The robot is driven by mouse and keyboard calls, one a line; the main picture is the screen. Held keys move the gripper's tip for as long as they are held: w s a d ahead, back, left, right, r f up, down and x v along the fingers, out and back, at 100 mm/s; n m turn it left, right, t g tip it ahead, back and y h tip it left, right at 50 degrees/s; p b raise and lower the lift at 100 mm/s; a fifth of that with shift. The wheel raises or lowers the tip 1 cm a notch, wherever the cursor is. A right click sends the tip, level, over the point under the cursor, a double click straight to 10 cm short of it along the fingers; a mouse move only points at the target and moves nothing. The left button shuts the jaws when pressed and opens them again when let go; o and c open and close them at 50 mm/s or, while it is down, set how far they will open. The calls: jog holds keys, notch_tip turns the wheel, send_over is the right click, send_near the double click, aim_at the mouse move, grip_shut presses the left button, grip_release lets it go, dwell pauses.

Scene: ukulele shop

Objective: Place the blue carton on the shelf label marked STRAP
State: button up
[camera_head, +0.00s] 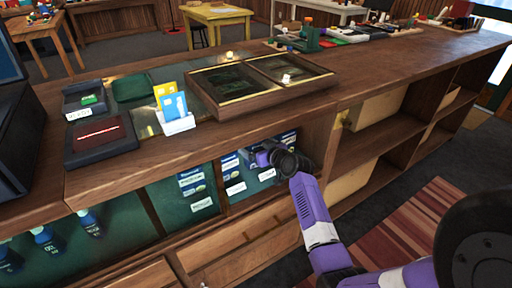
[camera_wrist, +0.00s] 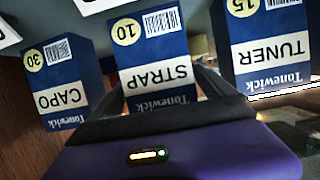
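In the wrist view a blue carton (camera_wrist: 152,49) has a white band reading STRAP, a yellow circle with 10 and a barcode; its print appears upside down. My gripper's dark fingers (camera_wrist: 170,92) lie on either side of its lower part in the picture, and the gripper body covers its edge there. Whether the fingers press on it is unclear. A white shelf label (camera_wrist: 95,5) shows in part at the top edge; I cannot read it. In the head view my gripper (camera_head: 262,157) reaches into the shelf bay under the counter, beside blue cartons.
A CAPO carton (camera_wrist: 60,78) stands to the left and a TUNER carton (camera_wrist: 270,50) to the right, both close to my fingers. The wooden counter (camera_head: 340,98) overhangs the bay. More white shelf labels (camera_head: 202,204) lie on the green shelf. Drawers (camera_head: 240,238) are below.

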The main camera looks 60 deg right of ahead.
dwell(0.3)
jog(key=shift+r, duration=0.25)
jog(key=p+v, duration=0.1)
jog(key=v, duration=1.1)
jog(key=s+a+f+n+y, duration=0.1)
jog(key=s+a+f, duration=0.1)
jog(key=a, duration=0.6)
jog(key=s+a+f, duration=0.2)
jog(key=a, duration=0.6)
jog(key=s+a+f+n+y, duration=0.1)
jog(key=s+a+f, duration=0.1)
jog(key=a, duration=0.7)
jog(key=s+a+r+n+t+y, duration=0.1)
jog(key=s+a+r+n+y, duration=0.1)
jog(key=s+a+r, duration=0.4)
jog(key=s+a+r+n+t+y, duration=0.2)
jog(key=s+a+r+y, duration=0.1)
jog(key=s+a+r, duration=0.3)
jog(key=s+a, duration=0.2)
jog(key=a, duration=0.2)
jog(key=shift+s+a, duration=0.25)
jog(key=shift+s, duration=0.1)
jog(key=shift+f, duration=0.1)
